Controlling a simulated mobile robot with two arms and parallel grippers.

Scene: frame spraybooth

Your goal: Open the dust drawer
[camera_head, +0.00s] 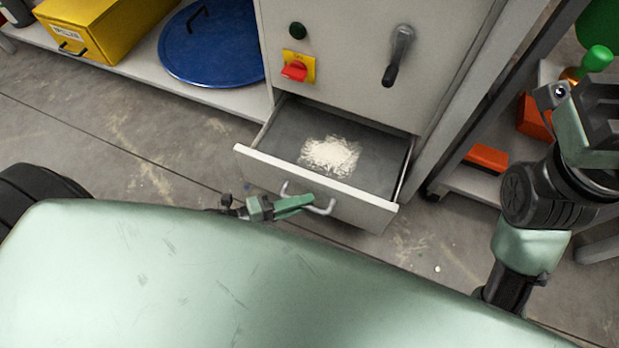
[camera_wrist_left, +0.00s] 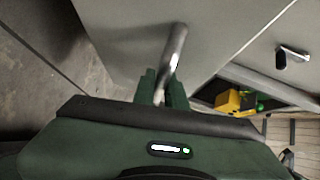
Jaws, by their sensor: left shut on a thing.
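The dust drawer (camera_head: 270,160) is pulled well out of the grey cabinet (camera_head: 350,60) in the head view. A pile of pale dust (camera_head: 330,155) lies on its dark floor. My left gripper (camera_head: 300,203) is at the drawer's front, shut on the metal bar handle (camera_head: 325,208). In the left wrist view the green fingers (camera_wrist_left: 164,88) close around the handle (camera_wrist_left: 174,55). My right arm shows at the right of the head view, but I cannot make out its fingertips.
A red switch (camera_head: 295,71) on a yellow plate and a dark lever (camera_head: 395,58) are on the cabinet face above the drawer. A yellow box (camera_head: 100,25) and a blue round lid (camera_head: 212,45) sit on a low shelf at left. Bare floor lies left of the drawer.

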